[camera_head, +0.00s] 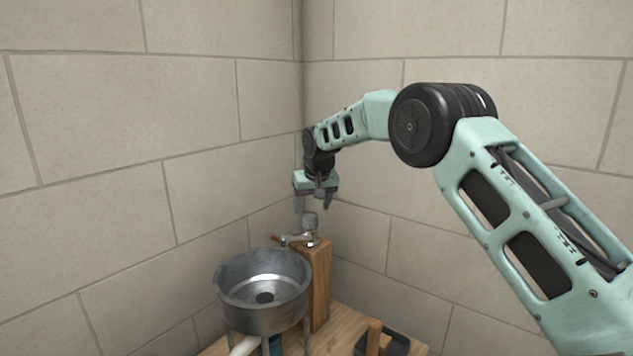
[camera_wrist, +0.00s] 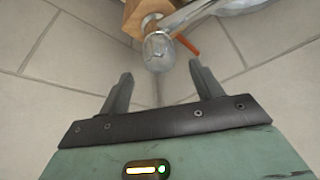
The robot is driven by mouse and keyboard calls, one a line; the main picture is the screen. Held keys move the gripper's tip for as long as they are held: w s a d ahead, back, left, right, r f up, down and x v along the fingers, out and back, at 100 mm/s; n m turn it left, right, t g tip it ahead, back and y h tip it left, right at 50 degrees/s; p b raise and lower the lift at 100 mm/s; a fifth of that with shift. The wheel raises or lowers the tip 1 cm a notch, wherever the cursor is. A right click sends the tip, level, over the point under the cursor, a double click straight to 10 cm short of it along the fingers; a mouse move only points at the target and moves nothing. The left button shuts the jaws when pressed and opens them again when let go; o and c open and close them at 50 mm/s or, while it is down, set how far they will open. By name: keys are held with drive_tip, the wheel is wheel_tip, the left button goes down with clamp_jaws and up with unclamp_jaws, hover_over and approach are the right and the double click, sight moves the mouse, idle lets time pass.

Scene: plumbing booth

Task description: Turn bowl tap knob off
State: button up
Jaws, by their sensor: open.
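The bowl tap (camera_head: 300,238) sits on top of a wooden post beside a metal bowl (camera_head: 231,291), its spout toward the bowl. Its grey knob (camera_head: 310,220) stands upright on top of the tap. In the wrist view the knob (camera_wrist: 158,52) shows just beyond the fingertips, roughly midway between them. My gripper (camera_head: 313,208) is above the tap, pointing down, with its fingers apart and nothing between them. The two fingers also show in the wrist view (camera_wrist: 159,82), spread on either side. I cannot tell the exact gap to the knob.
The wooden post (camera_head: 318,285) stands on a wooden table (camera_head: 340,325). A dark tray (camera_head: 397,343) with a wooden-handled item (camera_head: 374,338) is at the front right. A white pipe (camera_head: 244,346) is below the bowl. Tiled walls meet in a corner behind the tap.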

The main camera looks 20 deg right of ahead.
drive_tip(key=b+v, duration=0.2)
drive_tip(key=v, duration=1)
drive_tip(key=shift+r+b, duration=0.25)
drive_tip(key=shift+b, duration=0.1)
drive_tip(key=s+a+f+n+g+y, duration=0.15)
drive_tip(key=s+a, duration=0.25)
drive_tip(key=s, duration=0.4)
drive_tip(key=s+a+f+n, duration=0.1)
drive_tip(key=s+a+f, duration=0.25)
drive_tip(key=s, duration=0.45)
drive_tip(key=s+a+f+n+g, duration=0.15)
drive_tip(key=s+a, duration=0.25)
drive_tip(key=s, duration=0.4)
drive_tip(key=s+d+f+n, duration=0.1)
drive_tip(key=s+f, duration=0.2)
drive_tip(key=s, duration=0.5)
drive_tip(key=s+d+f+n+g+b, duration=0.1)
drive_tip(key=s+f, duration=0.3)
drive_tip(key=s, duration=0.5)
drive_tip(key=s+d+f+n+h, duration=0.1)
drive_tip(key=s+d+f, duration=0.1)
drive_tip(key=s, duration=0.7)
drive_tip(key=shift+f+g+b, duration=0.3)
drive_tip(key=shift+f, duration=0.45)
drive_tip(key=shift+d, duration=0.1)
